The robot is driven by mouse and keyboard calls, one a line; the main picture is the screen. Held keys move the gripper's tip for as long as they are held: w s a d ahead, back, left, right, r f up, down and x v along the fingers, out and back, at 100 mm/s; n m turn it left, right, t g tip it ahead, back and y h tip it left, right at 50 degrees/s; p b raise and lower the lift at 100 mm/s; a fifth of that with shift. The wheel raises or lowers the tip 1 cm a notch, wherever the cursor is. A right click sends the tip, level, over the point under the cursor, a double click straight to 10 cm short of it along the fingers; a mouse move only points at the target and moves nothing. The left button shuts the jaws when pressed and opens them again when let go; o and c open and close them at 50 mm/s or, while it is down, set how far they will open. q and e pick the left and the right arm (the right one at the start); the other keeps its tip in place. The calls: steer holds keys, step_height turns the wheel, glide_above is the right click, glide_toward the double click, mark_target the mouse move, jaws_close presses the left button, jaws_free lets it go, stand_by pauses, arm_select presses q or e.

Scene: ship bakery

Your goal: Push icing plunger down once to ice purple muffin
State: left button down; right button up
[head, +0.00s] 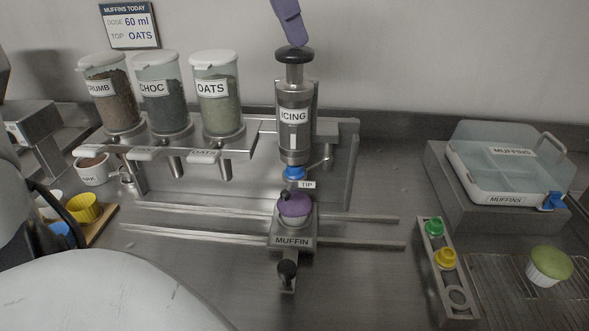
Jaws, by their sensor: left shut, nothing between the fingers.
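The icing dispenser (294,116) stands upright, labelled ICING, with a black plunger knob (294,56) on a raised rod. Its blue tip (294,173) points down above the purple muffin (294,207), which sits in the sliding carriage (293,241) labelled MUFFIN. A small dark part shows at the muffin's upper left; I cannot tell whether any icing is on it. My left gripper (298,43), purple and shut on nothing, comes down from the top edge with its fingertips at the knob; touching or just above, I cannot tell. My right gripper is not in view.
Crumb, choc and oats hoppers (215,97) stand left of the dispenser. Rails (190,235) run under the carriage. Yellow cup (83,208) at left.

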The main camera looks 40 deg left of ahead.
mark_target(291, 49)
arm_select(q)
steer(key=shift+f, duration=1.6)
steer(key=shift+r+p, duration=0.55)
steer(key=shift+r, duration=1.45)
step_height(291, 49, up, 6)
